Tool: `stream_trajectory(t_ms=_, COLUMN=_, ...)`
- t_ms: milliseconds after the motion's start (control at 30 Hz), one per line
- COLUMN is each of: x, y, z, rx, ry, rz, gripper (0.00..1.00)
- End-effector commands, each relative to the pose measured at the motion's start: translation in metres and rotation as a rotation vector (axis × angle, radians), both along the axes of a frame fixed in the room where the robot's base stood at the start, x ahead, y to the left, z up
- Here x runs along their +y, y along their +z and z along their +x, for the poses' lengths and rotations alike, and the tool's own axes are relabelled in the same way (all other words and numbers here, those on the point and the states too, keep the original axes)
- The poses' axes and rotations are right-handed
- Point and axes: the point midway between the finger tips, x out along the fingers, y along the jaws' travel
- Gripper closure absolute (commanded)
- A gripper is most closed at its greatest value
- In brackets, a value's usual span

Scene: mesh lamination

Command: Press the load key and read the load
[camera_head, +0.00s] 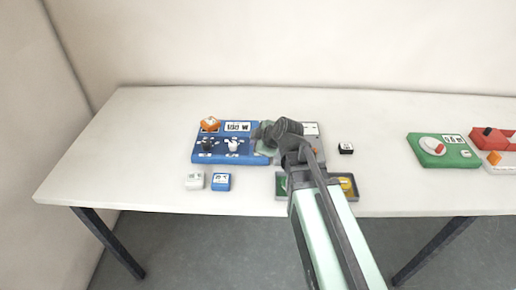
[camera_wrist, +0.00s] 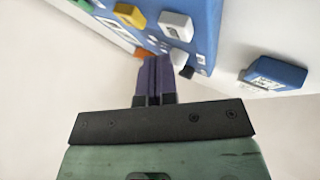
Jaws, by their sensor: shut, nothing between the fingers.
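A blue panel (camera_head: 222,158) sits left of centre on the table, with an orange knob (camera_head: 209,124), a small white display (camera_head: 237,127) reading what looks like 100 W, a black knob (camera_head: 207,144) and a white knob (camera_head: 233,145). My gripper (camera_wrist: 153,78) is shut and empty; in the wrist view its fingertips are by the edge of a blue panel (camera_wrist: 205,25) bearing a yellow key (camera_wrist: 129,14) and a white key (camera_wrist: 175,25). Contact cannot be told. In the head view my arm hides part of the area right of the panel. I cannot tell which key is the load key.
A dark tray (camera_head: 281,198) is partly behind my arm. A black block (camera_head: 346,148) lies to the right.

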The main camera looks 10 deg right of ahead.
Motion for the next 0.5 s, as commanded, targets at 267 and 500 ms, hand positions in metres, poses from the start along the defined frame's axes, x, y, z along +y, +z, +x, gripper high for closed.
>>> stream_trajectory(t_ms=267, x=0.0, y=0.001, z=0.0, rx=0.0, ry=0.0, rz=0.0, gripper=1.0)
stream_trajectory(t_ms=500, x=0.0, y=0.026, z=0.0, rx=0.0, ry=0.0, rz=0.0, gripper=1.0)
